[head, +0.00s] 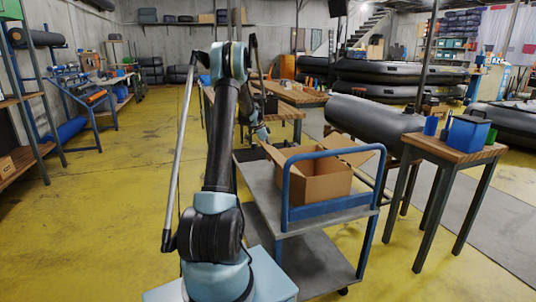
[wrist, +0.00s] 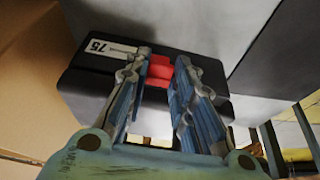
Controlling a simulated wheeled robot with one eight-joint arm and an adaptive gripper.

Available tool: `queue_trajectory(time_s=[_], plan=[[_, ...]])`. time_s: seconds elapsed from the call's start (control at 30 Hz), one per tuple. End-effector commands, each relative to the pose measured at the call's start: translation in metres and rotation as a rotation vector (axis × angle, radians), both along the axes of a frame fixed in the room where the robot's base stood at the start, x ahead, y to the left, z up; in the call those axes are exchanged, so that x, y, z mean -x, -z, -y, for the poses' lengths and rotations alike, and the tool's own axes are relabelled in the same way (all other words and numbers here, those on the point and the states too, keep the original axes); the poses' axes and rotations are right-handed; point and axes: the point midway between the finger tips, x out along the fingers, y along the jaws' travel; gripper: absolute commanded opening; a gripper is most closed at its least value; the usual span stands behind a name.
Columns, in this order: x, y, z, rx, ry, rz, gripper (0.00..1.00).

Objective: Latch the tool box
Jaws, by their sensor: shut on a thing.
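The black tool box (wrist: 90,88) lies under my gripper in the wrist view, with a white label reading 75 on its top. A red latch (wrist: 159,70) sits at its middle, between my fingers. My gripper (wrist: 162,58) is closed in on the red latch, with a finger on each side. The fingers hide part of the box and latch, so whether the latch is fastened cannot be told. In the head view my gripper (head: 262,136) is low at the far left end of the blue cart, and I cannot make out the tool box there.
An open cardboard box (head: 312,186) stands on the blue-handled cart (head: 268,208), close to my gripper; its brown side also fills the left of the wrist view (wrist: 30,70). A side table (head: 455,150) with a blue container stands right. Yellow floor is clear at left.

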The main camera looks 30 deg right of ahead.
Motion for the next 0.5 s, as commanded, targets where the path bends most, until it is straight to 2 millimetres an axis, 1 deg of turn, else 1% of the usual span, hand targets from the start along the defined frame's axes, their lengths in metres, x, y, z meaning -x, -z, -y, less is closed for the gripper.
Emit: queue_trajectory(time_s=[0.03, 0.07, 0.1, 0.13, 0.5], plan=[[0.0000, 0.0009, -0.0004, -0.001, 0.000, -0.001, 0.00], [0.0000, 0.0009, -0.0004, -0.001, 0.000, -0.001, 0.28], [0.0000, 0.0009, -0.0004, -0.001, 0.000, -0.001, 0.37], [0.0000, 0.0008, -0.0005, -0.001, 0.000, -0.001, 0.43], [-0.0002, -0.0013, -0.0008, 0.000, 0.000, 0.000, 0.43]])
